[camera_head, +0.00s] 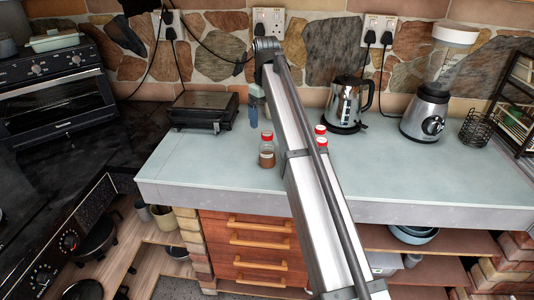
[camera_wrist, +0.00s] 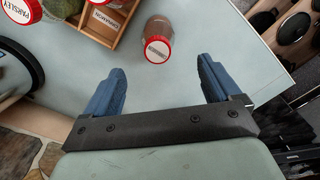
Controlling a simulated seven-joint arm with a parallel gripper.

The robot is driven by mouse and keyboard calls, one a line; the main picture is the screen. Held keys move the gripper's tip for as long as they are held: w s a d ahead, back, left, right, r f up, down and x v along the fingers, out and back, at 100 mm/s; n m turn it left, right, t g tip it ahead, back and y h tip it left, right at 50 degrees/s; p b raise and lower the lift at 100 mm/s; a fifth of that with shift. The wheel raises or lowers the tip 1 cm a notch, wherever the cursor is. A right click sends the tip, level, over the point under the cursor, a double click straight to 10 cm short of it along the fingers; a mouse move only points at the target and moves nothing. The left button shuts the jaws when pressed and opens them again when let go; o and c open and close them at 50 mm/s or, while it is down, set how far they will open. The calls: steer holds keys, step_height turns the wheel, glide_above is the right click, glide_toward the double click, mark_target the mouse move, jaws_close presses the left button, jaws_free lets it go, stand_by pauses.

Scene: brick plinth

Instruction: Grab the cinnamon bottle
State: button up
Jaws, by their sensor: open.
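A clear bottle with brown contents and a red cap (camera_head: 267,155) stands upright on the pale counter; I take it for the cinnamon bottle. In the wrist view the bottle (camera_wrist: 157,29) is seen from above, cap toward me, its lid text too small to read. My gripper (camera_wrist: 162,66) is open and empty, its blue fingers apart on either side of the cap's lower edge in the picture, touching nothing. In the head view my gripper (camera_head: 253,108) is above and slightly left of the bottle, partly hidden by my arm.
A wooden rack (camera_wrist: 130,22) labelled CINNAMON holds red-capped jars, including parsley (camera_wrist: 72,13), close to the bottle. A kettle (camera_head: 349,105) and blender (camera_head: 428,108) stand right; a black grill (camera_head: 203,110) stands left. The counter's front is clear.

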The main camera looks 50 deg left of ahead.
mark_target(267, 146)
step_height(267, 146, down, 12)
steer(key=shift+w+f, duration=0.15)
steer(key=c, duration=1.2)
